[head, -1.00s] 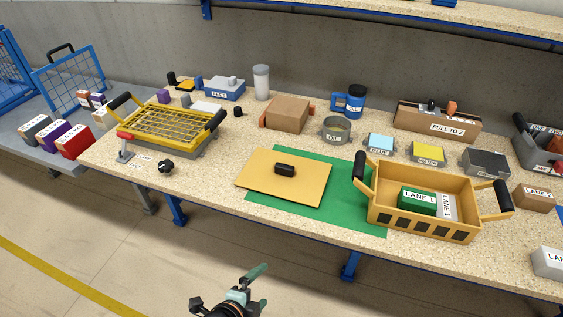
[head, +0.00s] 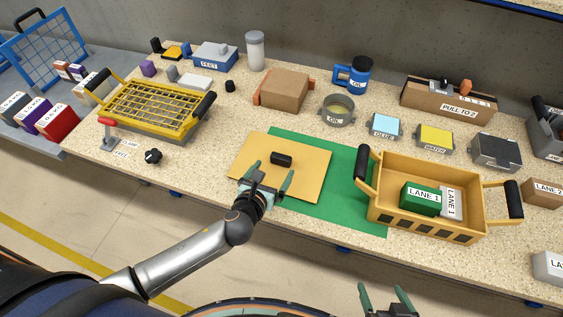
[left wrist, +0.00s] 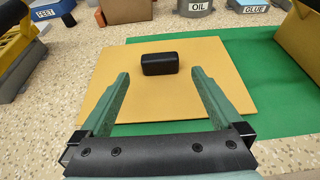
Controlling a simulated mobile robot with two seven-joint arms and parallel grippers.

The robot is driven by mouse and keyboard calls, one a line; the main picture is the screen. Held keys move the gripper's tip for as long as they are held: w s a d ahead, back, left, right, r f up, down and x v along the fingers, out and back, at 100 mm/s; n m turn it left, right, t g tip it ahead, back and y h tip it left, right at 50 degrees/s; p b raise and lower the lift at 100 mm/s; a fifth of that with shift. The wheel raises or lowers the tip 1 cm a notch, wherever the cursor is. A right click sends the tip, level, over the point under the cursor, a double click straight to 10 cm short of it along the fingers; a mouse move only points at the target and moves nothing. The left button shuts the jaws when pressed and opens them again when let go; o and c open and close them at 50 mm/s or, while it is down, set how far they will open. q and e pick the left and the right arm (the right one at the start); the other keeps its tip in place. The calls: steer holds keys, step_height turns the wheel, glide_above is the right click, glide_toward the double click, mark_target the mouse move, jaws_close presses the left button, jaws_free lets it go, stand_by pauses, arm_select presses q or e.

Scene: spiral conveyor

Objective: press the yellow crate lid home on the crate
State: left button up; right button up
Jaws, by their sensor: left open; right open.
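The yellow crate lid (head: 305,180) lies flat, partly on the green mat (head: 340,212) and partly on the bare table. A black handle block (head: 281,159) sits on its middle. My left gripper (head: 270,176) is open above the lid's near part, its fingers pointing toward the handle. In the left wrist view the handle (left wrist: 160,64) shows beyond and between the open fingertips (left wrist: 160,80), with nothing held. The yellow crate (head: 430,222) stands open-topped to the right, with black grips and labelled LANE 1 boxes (head: 420,198) inside. My right gripper (head: 388,300) is open and empty at the bottom edge, apart from the crate.
A yellow wire-topped crate (head: 153,108) stands at the left, with a red-handled clamp (head: 107,132) and a black knob (head: 153,156). Behind stand a cardboard box (head: 284,90), an OIL tin (head: 337,112) and small GLUE (head: 384,126) and WATCH (head: 434,138) boxes.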

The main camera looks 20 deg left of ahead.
mark_target(279, 159)
arm_select(q)
steer(key=shift+r+b+x, duration=0.1)
steer(key=shift+b+x, duration=0.15)
steer(key=shift+x, duration=1.55)
steer(key=shift+r+b+x, duration=0.15)
steer(key=shift+b+x, duration=0.1)
steer(key=shift+x, duration=1.5)
steer(key=shift+w, duration=0.1)
steer(key=shift+c, duration=0.2)
steer(key=c, duration=1.4)
